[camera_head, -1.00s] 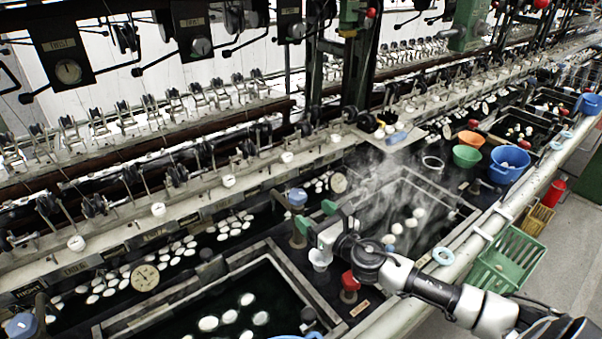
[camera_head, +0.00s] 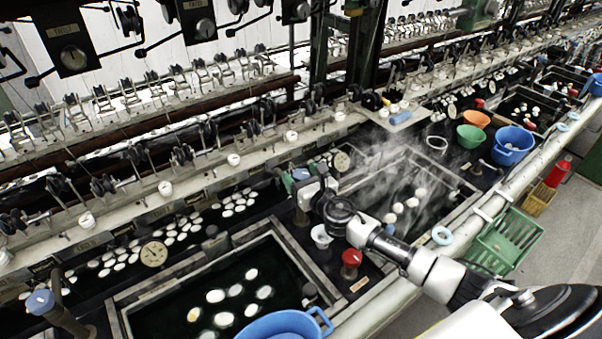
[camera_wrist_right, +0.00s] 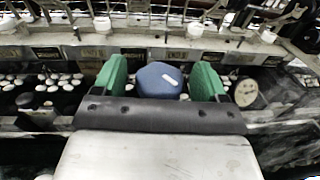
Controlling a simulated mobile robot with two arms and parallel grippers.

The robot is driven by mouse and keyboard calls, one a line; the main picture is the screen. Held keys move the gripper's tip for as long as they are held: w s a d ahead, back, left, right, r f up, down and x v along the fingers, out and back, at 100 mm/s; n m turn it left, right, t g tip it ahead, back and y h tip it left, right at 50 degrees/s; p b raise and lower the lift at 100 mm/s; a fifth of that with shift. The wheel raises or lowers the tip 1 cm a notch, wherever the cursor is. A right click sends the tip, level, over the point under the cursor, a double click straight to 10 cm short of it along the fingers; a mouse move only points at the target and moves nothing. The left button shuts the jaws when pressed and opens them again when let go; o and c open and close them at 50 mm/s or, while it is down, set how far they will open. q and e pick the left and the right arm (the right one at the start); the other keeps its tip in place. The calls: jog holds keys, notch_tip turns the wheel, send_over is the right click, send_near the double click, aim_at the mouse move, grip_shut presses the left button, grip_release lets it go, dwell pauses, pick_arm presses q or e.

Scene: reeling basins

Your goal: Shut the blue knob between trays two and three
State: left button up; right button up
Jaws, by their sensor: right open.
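The blue knob (camera_head: 300,174) stands on a post between the near tray (camera_head: 128,299) and the steaming tray (camera_head: 455,207), toward their back edge. My right gripper (camera_head: 304,174) is at this knob with its green fingers apart, one on each side. In the right wrist view the blue knob (camera_wrist_right: 158,80), with a white mark on top, sits between the two open fingers (camera_wrist_right: 160,82). Small gaps seem to show beside it; contact cannot be told. My left gripper is out of view.
A red knob (camera_head: 351,257) and a white cup (camera_head: 321,237) stand just in front of my right gripper. Another blue knob (camera_head: 40,302) is at the lower left. A dial gauge (camera_head: 153,254) stands behind the near tray. A blue basin (camera_head: 285,326) is at the front.

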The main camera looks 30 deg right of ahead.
jog(key=shift+w, duration=0.2)
jog(key=shift+c, duration=0.2)
jog(key=c, duration=0.9)
jog(key=shift+r+m+h+p, duration=0.15)
jog(key=shift+m+h+p, duration=0.5)
jog(key=shift+h, duration=0.35)
jog(key=m+h+p, duration=0.1)
jog(key=m+h, duration=0.1)
jog(key=h, duration=0.1)
jog(key=shift+g, duration=0.3)
jog(key=m+g+h, duration=0.1)
jog(key=m+h, duration=0.1)
jog(key=h, duration=0.1)
jog(key=shift+m+h, duration=0.25)
jog(key=shift+h, duration=0.15)
jog(key=shift+m+g+h, duration=1)
jog(key=shift+m+h, duration=0.1)
jog(key=shift+h, duration=0.4)
